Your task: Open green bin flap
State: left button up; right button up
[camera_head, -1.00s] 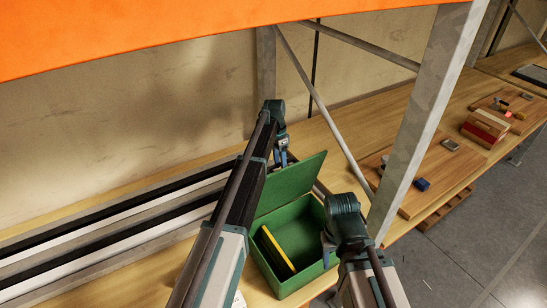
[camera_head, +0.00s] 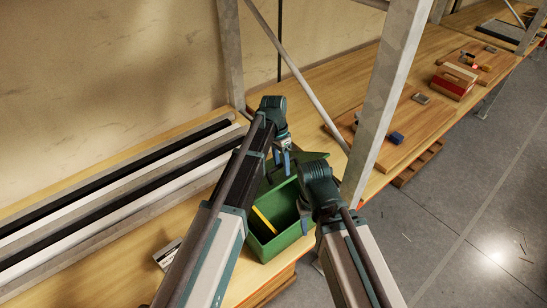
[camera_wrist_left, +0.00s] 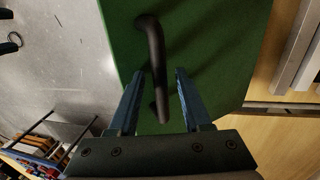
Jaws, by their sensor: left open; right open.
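The green bin (camera_head: 275,246) stands on the wooden bench, its inside partly visible with a yellow strip (camera_head: 264,219) in it. Its green flap (camera_head: 316,157) is raised off the opening at the back, partly hidden behind my arms. In the left wrist view the flap (camera_wrist_left: 215,50) fills the middle, with a dark bar handle (camera_wrist_left: 155,60) on it. My left gripper (camera_head: 284,162) is open above the flap; its fingers (camera_wrist_left: 157,80) lie on either side of the handle's near end. My right gripper (camera_head: 304,222) is open at the bin's right wall; its fingertips are partly hidden.
A grey upright post (camera_head: 388,105) and diagonal brace stand just beyond the bin. Long rails (camera_head: 110,190) lie on the bench at left. A blue block (camera_head: 397,137) and a red-and-wood box (camera_head: 453,82) sit farther right.

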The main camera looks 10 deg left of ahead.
pick_arm(q)
jog(key=s+d+f+b, duration=0.3)
jog(key=f+b, duration=0.1)
jog(key=f, duration=0.1)
jog(key=shift+f, duration=0.25)
jog(key=shift+s+d, duration=0.1)
